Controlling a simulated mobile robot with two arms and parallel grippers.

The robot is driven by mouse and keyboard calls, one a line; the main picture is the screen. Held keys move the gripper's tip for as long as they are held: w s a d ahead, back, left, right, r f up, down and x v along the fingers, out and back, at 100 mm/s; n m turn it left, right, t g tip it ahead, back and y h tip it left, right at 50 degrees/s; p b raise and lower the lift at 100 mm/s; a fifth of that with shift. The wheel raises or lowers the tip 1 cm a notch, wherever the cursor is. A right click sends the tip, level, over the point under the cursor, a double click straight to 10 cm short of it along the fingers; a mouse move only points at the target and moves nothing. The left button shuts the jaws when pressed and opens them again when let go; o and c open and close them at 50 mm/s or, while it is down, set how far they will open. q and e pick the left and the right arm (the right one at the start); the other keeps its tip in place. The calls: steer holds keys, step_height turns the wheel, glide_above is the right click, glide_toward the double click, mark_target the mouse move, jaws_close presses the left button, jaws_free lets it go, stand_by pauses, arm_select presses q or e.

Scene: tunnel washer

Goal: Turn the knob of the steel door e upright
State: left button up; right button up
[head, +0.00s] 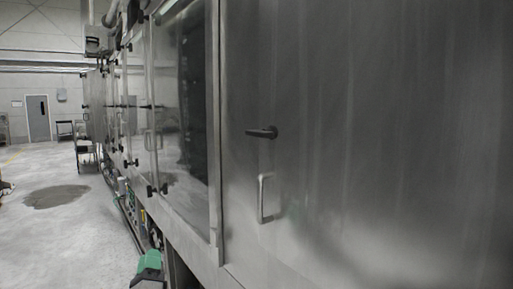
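The steel door (380,110) fills the right side of the head view, close to me. Its black knob (262,132) is a lever lying nearly level, with its free end pointing left. A bare metal pull handle (264,198) stands upright on the door below the knob. Nothing touches the knob or the handle. I can make out neither my left nor my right gripper in this view.
Left of the door is a framed glass panel (190,110) with black latches, and more machine panels run into the distance. A green-topped unit (149,262) sits low at the machine's foot. The grey floor (70,240) on the left is mostly clear, with a dark patch.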

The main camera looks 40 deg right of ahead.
step_height(320, 180, up, 13)
steer(key=s+d+m+g+h+b, duration=0.1)
steer(key=s+d+m+g+h, duration=0.2)
steer(key=m+g+h, duration=0.8)
steer(key=m+g+y+b, duration=0.3)
steer(key=m+g+y, duration=0.7)
steer(key=m, duration=2)
glide_toward(254, 134)
steer(key=f+g+h, duration=0.2)
arm_select(q)
step_height(254, 134, down, 3)
steer(key=shift+r+p, duration=0.1)
steer(key=shift+p, duration=0.9)
arm_select(e)
steer(key=d, duration=1.1)
steer(key=shift+s+d+f, duration=0.1)
arm_select(q)
steer(key=shift+s, duration=0.1)
arm_select(e)
jaws_close()
